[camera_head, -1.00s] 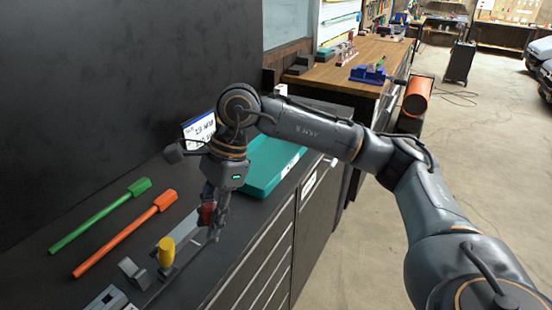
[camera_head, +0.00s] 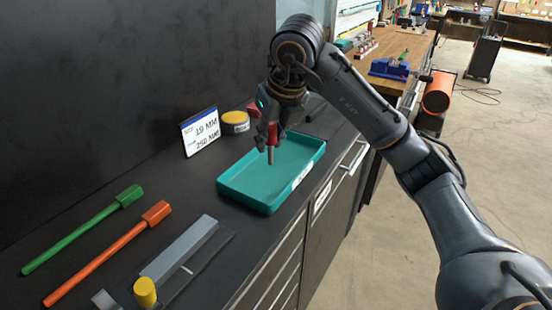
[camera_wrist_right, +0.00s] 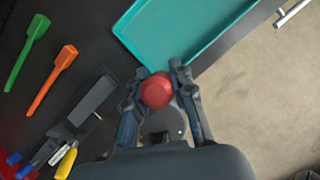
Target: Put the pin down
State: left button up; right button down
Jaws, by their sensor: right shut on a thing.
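The pin has a red head (camera_head: 273,133) and a thin metallic shank that points down. My right gripper (camera_head: 271,130) is shut on the red head and holds the pin upright above the teal tray (camera_head: 262,209). The shank's tip appears to hang over the tray's inside, though its height above the floor is hard to tell. In the right wrist view the red head (camera_wrist_right: 157,90) sits between the two fingers, with the tray (camera_wrist_right: 150,52) just beyond. The tray looks empty. My left gripper is not in view.
A green tool (camera_head: 82,229) and an orange tool (camera_head: 107,254) lie on the dark counter. A grey block fixture (camera_head: 180,250) with a yellow knob (camera_head: 145,292) is nearer. A sign (camera_head: 200,131) and a yellow-topped tin (camera_head: 235,122) stand behind the tray.

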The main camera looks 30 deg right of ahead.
jog(key=w+d+f+p, duration=0.1)
jog(key=w+f, duration=0.2)
jog(key=w+d+f+p, duration=0.2)
jog(key=w+f, duration=0.2)
jog(key=w+d+f+p, duration=0.2)
jog(key=w+f, duration=0.1)
jog(key=f, duration=0.1)
jog(key=shift+w+f, duration=0.1)
jog(key=shift+w, duration=0.1)
jog(key=shift+f, duration=0.3)
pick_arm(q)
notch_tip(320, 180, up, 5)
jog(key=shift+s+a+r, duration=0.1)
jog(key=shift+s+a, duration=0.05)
pick_arm(e)
jog(key=shift+f, duration=0.2)
jog(key=c, duration=1.1)
grip_release()
